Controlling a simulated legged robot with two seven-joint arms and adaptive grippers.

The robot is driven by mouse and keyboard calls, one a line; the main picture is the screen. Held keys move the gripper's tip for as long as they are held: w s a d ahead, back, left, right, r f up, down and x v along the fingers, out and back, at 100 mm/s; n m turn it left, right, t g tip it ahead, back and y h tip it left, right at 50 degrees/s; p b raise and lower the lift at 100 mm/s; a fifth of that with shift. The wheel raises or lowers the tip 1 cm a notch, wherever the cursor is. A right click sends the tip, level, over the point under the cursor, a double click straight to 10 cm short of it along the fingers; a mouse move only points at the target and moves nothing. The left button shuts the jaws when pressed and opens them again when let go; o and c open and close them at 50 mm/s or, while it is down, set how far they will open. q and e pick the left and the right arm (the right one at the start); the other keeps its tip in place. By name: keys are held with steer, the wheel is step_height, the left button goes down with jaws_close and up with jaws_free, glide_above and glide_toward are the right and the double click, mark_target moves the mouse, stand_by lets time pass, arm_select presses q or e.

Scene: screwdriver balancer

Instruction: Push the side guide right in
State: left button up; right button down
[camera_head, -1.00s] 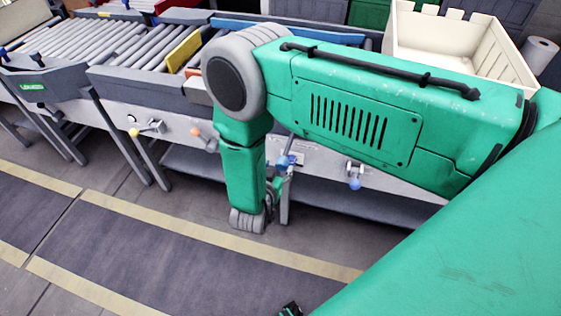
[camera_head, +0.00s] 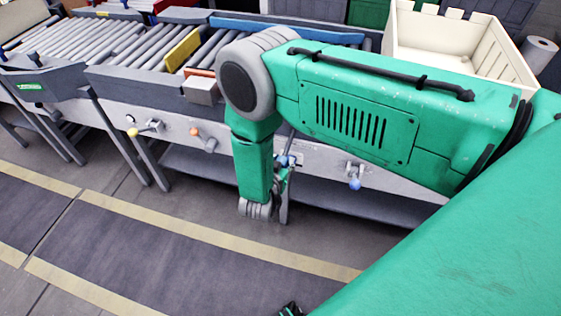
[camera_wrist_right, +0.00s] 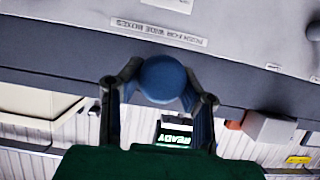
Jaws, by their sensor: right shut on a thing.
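My right gripper (camera_wrist_right: 160,92) is shut on a round blue knob (camera_wrist_right: 162,78), with one finger on each side of it in the wrist view. The knob is at the front panel, by an upside-down label (camera_wrist_right: 158,36) that reads "PUSH FOR WIDE BOXES". In the head view the blue knob (camera_head: 288,160) shows beside my right forearm, which hides most of the gripper. A blue guide bar (camera_head: 287,29) runs along the back of the rollers. The knob's link to a guide is hidden.
Other knobs on the panel are yellow (camera_head: 133,132), orange (camera_head: 194,131) and a second blue one (camera_head: 355,184). A yellow bar (camera_head: 184,49) crosses the rollers. A cream crate (camera_head: 455,45) stands at the back right. The floor in front is clear.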

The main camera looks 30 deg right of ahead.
mark_target(293, 132)
steer(key=w+d+b, duration=0.2)
steer(key=w+d, duration=0.1)
steer(key=w+d+b, duration=0.2)
steer(key=w+d, duration=0.1)
steer(key=d, duration=0.1)
steer(key=shift+w+d, duration=0.2)
steer(key=shift+w, duration=0.1)
steer(key=shift+d, duration=0.15)
steer(key=shift+r, duration=0.15)
steer(key=c, duration=1.2)
jaws_free()
steer(key=shift+o, duration=0.2)
steer(key=shift+s+a, duration=0.1)
steer(key=shift+a, duration=0.1)
